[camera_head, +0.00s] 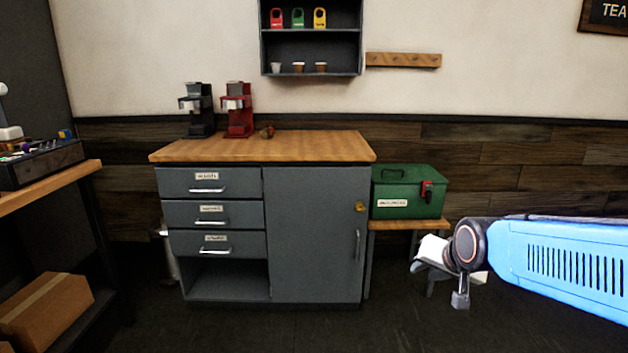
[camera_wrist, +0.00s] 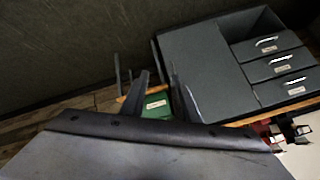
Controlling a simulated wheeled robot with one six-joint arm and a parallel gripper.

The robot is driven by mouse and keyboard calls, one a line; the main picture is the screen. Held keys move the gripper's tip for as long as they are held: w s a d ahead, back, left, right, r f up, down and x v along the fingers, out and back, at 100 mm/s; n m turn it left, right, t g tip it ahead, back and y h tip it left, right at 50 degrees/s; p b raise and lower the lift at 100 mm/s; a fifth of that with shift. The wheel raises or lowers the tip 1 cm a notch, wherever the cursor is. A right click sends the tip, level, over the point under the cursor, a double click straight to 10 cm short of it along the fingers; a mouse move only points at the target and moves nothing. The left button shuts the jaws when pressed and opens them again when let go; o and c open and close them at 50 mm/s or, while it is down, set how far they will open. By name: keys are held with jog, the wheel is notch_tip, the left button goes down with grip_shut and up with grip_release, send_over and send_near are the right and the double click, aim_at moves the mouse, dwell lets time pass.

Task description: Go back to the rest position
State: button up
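My gripper (camera_wrist: 158,84) shows in the wrist view with its two dark fingers apart and nothing seen between them. The green toolbox (camera_wrist: 156,105) shows beyond the fingers. The fingers are hard to make out there.
A grey cabinet (camera_head: 314,235) with drawers and a wooden top (camera_head: 300,147) stands centre. A black brewer (camera_head: 197,110) and a red brewer (camera_head: 238,110) stand on it. A workbench (camera_head: 45,188) is at left. Dark floor in front is clear.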

jog(key=s+d+f+n+g, duration=0.1)
jog(key=s+n+g, duration=0.1)
jog(key=s, duration=0.9)
jog(key=s+d+f+n+g, duration=0.1)
jog(key=s+n, duration=0.1)
jog(key=s, duration=0.9)
jog(key=shift+s+d+f+n+g+h, duration=0.2)
jog(key=shift+s+f+n+g+h, duration=0.1)
jog(key=shift+f+n+g, duration=0.1)
jog(key=shift+w, duration=0.15)
